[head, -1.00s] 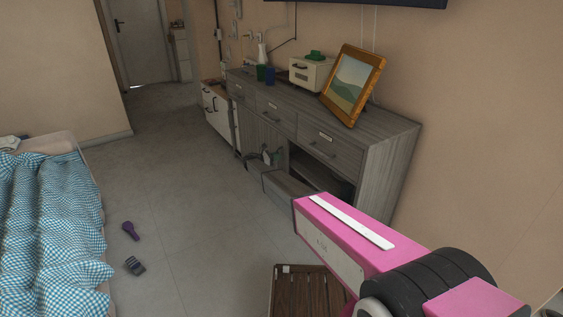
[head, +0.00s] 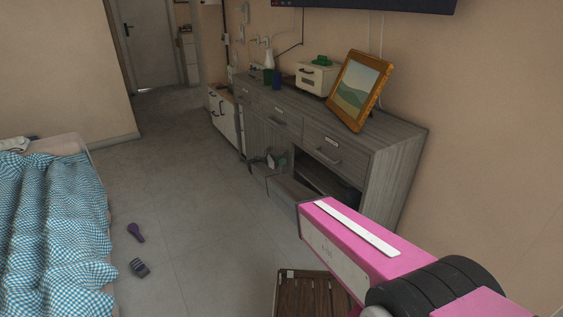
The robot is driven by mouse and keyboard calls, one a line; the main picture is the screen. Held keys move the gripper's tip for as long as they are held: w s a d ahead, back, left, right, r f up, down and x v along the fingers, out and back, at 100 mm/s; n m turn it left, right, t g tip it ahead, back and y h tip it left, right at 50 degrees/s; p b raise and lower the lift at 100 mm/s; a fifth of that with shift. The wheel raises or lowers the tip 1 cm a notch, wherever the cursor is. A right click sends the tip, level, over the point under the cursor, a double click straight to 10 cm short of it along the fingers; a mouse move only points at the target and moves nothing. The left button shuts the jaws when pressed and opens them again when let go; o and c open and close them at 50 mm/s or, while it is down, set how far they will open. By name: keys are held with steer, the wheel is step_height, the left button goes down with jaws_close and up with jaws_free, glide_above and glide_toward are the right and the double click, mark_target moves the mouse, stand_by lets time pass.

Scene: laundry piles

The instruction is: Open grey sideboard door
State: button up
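The grey wood sideboard (head: 388,165) stands along the right wall, with drawers on top and door fronts below. Its right lower compartment (head: 325,178) shows a dark open interior. A low grey panel (head: 288,189) juts out in front of this opening; it looks like the door, but my arm partly hides the area. My gripper (head: 272,162) seems to be the small dark and teal shape at the sideboard's front, left of the opening. It is too small to tell whether its fingers are open or shut, or touch anything. My pink arm link covers the lower right.
A picture frame (head: 358,90), a cream box (head: 315,77) and bottles stand on the sideboard. A white cabinet (head: 224,115) is beyond it. A bed (head: 60,240) is at left. A purple item (head: 136,232) and dark item (head: 139,267) lie on open floor. A slatted wooden thing (head: 310,292) is below.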

steer(key=v, duration=1)
steer(key=shift+a, duration=0.2)
steer(key=shift+s, duration=0.1)
steer(key=s+d+r+m+g+y, duration=0.25)
steer(key=s+d+m, duration=0.25)
steer(key=s+d, duration=0.9)
steer(key=s+d+r+m+g+y, duration=0.2)
steer(key=s+d+m+g+y, duration=0.25)
steer(key=s+d, duration=0.95)
steer(key=s+d+r+m+y, duration=0.3)
steer(key=s+m, duration=0.1)
steer(key=s, duration=0.5)
steer(key=s+d+r+m+y, duration=0.3)
steer(key=s+d+m, duration=0.1)
steer(key=s, duration=0.6)
steer(key=s+d+r+m+y, duration=0.3)
steer(key=s+m, duration=0.2)
steer(key=s, duration=0.4)
steer(key=shift+s+d, duration=0.2)
steer(key=shift+d, duration=0.15)
